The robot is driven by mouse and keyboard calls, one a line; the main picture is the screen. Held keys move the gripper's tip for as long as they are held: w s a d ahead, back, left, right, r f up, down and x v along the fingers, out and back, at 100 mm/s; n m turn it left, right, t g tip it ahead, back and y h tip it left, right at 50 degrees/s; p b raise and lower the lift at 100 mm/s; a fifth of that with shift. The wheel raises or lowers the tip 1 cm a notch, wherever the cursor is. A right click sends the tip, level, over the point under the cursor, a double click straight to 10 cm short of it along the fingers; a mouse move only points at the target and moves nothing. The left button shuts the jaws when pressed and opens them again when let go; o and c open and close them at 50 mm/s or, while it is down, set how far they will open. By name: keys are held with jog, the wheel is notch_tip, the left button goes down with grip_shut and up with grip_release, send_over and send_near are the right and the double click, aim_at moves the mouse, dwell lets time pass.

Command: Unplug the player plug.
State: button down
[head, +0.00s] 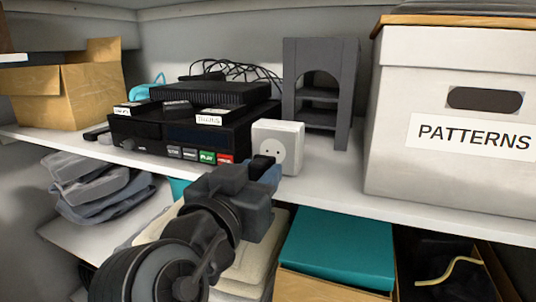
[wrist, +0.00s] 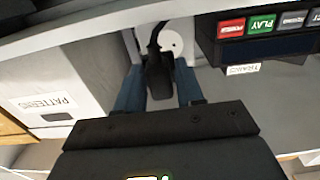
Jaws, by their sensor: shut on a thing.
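A black plug (wrist: 160,78) with a dark cord sits between the blue fingers of my gripper (wrist: 160,92) in the wrist view. The fingers are shut on it. The socket also shows in the wrist view (wrist: 174,43), behind the plug. The black player (head: 190,137) stands left of the socket.
Smaller black devices with labels (head: 210,95) are stacked on the player, with loose cables behind. A grey arched stand (head: 344,120) and a white PATTERNS box (head: 440,171) stand to the right. Folded cloth (head: 95,190) and a teal box (head: 340,250) are below the shelf (head: 335,185).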

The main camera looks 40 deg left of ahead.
aim_at(329, 169)
jog(key=w+d+p, duration=0.1)
jog(key=w+d, duration=0.1)
jog(key=d, duration=0.6)
jog(key=shift+p, duration=0.35)
dwell(0.8)
jog(key=shift+w, duration=0.1)
jog(key=shift+b+x, duration=1.5)
jog(key=shift+x, duration=6.25)
jog(key=shift+a, duration=0.1)
jog(key=shift+f+b, duration=0.65)
jog(key=shift+f, duration=0.15)
jog(key=c, duration=0.6)
grip_release()
